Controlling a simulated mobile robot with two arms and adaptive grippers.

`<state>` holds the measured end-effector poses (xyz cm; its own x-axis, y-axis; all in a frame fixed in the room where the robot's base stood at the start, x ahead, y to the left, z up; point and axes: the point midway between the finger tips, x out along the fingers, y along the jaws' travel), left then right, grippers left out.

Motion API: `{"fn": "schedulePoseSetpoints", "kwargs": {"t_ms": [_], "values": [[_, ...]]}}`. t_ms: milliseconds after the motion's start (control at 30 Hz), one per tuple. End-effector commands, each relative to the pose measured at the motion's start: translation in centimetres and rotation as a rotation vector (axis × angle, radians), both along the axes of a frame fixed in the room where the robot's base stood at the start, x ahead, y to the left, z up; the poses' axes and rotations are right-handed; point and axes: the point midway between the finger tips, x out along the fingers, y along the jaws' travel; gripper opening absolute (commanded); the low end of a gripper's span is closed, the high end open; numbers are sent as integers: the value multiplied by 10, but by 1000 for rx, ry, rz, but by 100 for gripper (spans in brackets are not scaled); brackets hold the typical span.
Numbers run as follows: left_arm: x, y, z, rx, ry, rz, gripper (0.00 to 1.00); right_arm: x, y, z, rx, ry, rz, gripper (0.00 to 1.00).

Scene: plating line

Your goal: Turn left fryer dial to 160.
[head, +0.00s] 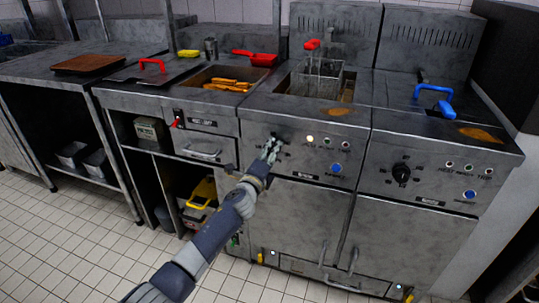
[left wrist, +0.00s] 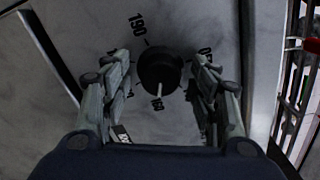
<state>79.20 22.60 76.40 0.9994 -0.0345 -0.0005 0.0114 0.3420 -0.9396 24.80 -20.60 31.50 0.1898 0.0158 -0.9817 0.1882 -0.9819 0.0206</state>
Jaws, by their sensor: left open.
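The left fryer dial is a round black knob (left wrist: 160,68) on the grey front panel in the left wrist view. A pale pointer line on it points toward the bottom of that picture, at a small printed number that I cannot read surely. A printed 190 is at its upper left. My left gripper (head: 271,149) is open at the left fryer's panel (head: 300,158). In the wrist view its fingers stand on both sides of the dial, with gaps showing. In the head view the gripper hides most of the dial. My right gripper is not in view.
The right fryer has its own black dial (head: 401,171) and a blue-handled lid (head: 433,98). A basket (head: 317,78) with a red handle sits in the left fryer. A drawer handle (head: 203,153) is left of the gripper. The tiled floor (head: 75,240) in front is clear.

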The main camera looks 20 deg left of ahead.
Motion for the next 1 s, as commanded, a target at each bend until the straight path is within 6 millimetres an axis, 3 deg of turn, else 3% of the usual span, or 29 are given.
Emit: {"fn": "schedulePoseSetpoints", "kwargs": {"t_ms": [267, 800, 1000], "values": [[-14, 2, -1, 2, -1, 2, 55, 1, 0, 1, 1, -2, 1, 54], [-99, 3, -1, 0, 2, -2, 55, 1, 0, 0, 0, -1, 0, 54], [-117, 4, -1, 0, 0, -1, 55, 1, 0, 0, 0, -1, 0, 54]]}}
